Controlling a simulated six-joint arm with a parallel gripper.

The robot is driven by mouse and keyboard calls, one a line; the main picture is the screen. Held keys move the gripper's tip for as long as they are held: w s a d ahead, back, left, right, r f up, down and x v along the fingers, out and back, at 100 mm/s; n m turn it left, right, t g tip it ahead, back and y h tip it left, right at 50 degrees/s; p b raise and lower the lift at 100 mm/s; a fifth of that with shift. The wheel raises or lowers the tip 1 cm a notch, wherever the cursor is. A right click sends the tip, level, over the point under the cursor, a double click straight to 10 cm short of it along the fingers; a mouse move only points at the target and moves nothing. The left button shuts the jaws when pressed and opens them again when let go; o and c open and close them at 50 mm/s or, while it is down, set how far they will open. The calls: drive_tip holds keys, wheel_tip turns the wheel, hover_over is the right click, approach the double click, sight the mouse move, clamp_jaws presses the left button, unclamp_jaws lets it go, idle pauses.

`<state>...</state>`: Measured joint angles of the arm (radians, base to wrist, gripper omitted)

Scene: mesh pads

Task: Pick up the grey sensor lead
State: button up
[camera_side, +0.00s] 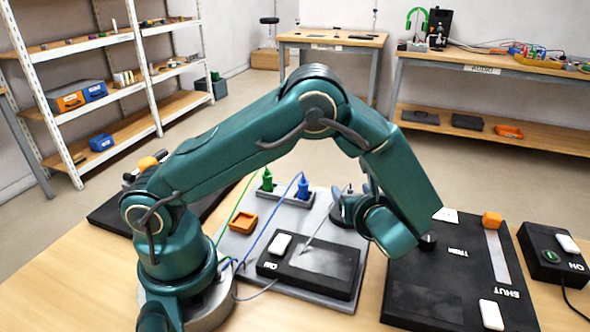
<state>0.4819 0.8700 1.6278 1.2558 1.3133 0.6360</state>
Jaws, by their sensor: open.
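A thin grey lead (262,292) runs from beside my base to the front edge of a black pad (284,272). A thin grey line (321,228) rises from the pad's grey patch toward my gripper; I cannot tell whether it is the same lead. My gripper (342,212) is at the end of my bent arm, above the back right of that pad. It is open, and its fingertips are small and partly hidden by my wrist. I cannot make out anything between them.
A green plug (267,181) and a blue plug (303,187) stand in a grey holder, with cables running forward. An orange tray (243,222) lies left of the pad. A larger black panel (447,262) and a black switch box (549,262) are at right. Bare wood shows at front left.

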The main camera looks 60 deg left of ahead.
drive_tip(key=shift+s+f, duration=0.1)
drive_tip(key=shift+f, duration=0.45)
drive_tip(key=shift+x, duration=2.35)
clamp_jaws()
